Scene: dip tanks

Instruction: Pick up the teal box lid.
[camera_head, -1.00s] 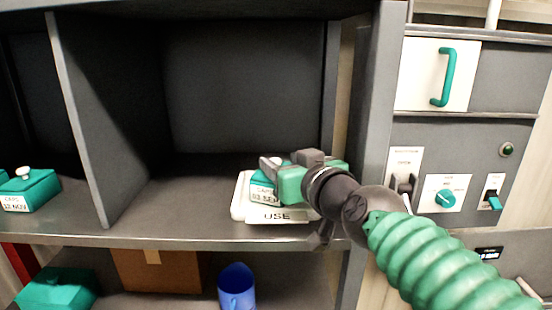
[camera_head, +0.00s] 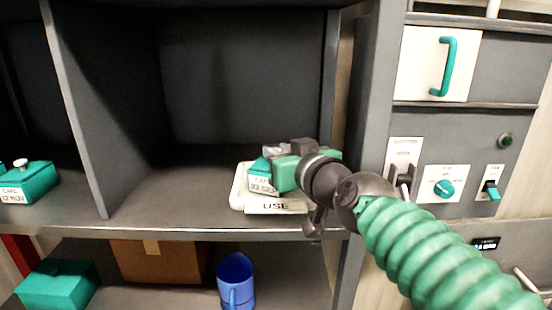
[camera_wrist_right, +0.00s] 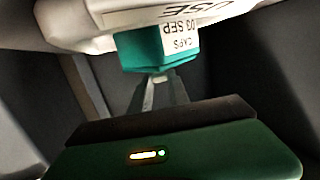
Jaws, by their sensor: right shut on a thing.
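The teal box (camera_head: 259,167), with a white label reading CAPS, sits on a white tray (camera_head: 240,192) marked USE on the middle shelf. Its lid is on top, mostly hidden by my right gripper (camera_head: 280,153). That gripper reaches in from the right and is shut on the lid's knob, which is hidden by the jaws. In the right wrist view the box (camera_wrist_right: 135,52) appears upside down at the top, its label reading CAPS 03 SEP, with my gripper (camera_wrist_right: 160,85) right against it. My left gripper is not in view.
Another teal box with a white knob (camera_head: 28,182) stands in the left compartment. A grey post (camera_head: 368,120) and switch panel stand at right. The shelf left of the tray is clear.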

